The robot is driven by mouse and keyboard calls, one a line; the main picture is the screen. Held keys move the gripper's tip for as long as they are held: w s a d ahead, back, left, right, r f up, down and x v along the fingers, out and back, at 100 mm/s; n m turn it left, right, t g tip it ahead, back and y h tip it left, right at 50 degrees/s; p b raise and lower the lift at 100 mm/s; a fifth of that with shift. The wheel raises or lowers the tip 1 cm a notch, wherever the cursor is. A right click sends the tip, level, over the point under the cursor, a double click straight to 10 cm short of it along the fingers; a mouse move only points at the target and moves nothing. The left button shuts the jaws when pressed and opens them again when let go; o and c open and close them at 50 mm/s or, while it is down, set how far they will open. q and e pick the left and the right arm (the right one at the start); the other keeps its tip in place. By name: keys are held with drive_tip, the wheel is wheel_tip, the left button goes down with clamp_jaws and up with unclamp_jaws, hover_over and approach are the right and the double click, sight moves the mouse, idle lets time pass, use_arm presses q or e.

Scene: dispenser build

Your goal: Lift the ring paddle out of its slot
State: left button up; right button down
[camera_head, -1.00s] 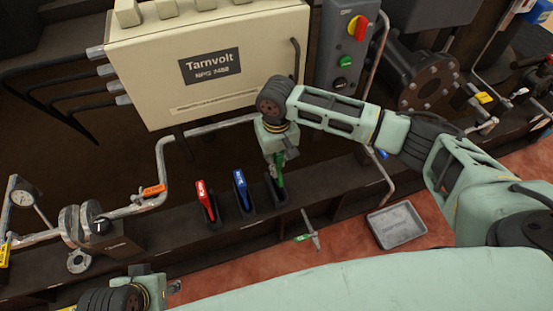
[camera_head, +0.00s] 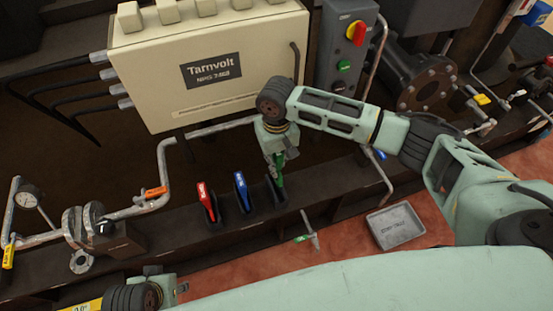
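Three paddles stand in a row of dark slots on the rail: a red one (camera_head: 206,199), a blue one (camera_head: 241,190) and a green one (camera_head: 280,180). Which of them is the ring paddle is not legible. My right gripper (camera_head: 278,166) points down at the top of the green paddle, and its fingers hide the paddle's upper part. The view is too small to show whether the fingers are closed on it. The green paddle's lower part is still in or at its slot. My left gripper (camera_head: 180,288) is at the bottom left, away from the paddles, its fingers barely visible.
The cream Tarnvolt cabinet (camera_head: 220,100) stands behind the rail, with a grey switch box (camera_head: 345,50) beside it. A pipe with an orange handle (camera_head: 155,191) is on the left. A grey tray (camera_head: 395,226) and a green-tagged metal piece (camera_head: 308,234) lie in front.

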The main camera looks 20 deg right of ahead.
sight(279, 156)
use_arm(q)
drive_tip(key=shift+s+f+p, duration=0.2)
drive_tip(key=shift+f+p, duration=0.55)
drive_tip(key=shift+f, duration=2)
use_arm(e)
drive_tip(key=shift+r, duration=0.65)
drive_tip(key=shift+r+p, duration=0.55)
drive_tip(key=shift+p, duration=0.15)
drive_tip(key=shift+r+p, duration=0.45)
drive_tip(key=shift+p, duration=0.2)
drive_tip(key=shift+r+p, duration=0.45)
drive_tip(key=shift+p, duration=0.15)
drive_tip(key=shift+r+p, duration=0.3)
drive_tip(key=shift+p, duration=0.1)
drive_tip(key=shift+r+p, duration=0.4)
drive_tip(key=shift+p, duration=0.15)
use_arm(q)
drive_tip(key=s+a+f+g, duration=0.1)
drive_tip(key=s+a+f, duration=0.1)
drive_tip(key=s+f, duration=1.2)
drive_tip(key=shift+s+f+g+p, duration=0.25)
drive_tip(key=shift+f+g+p, duration=0.2)
drive_tip(key=shift+f, duration=0.75)
use_arm(e)
drive_tip(key=shift+r, duration=0.35)
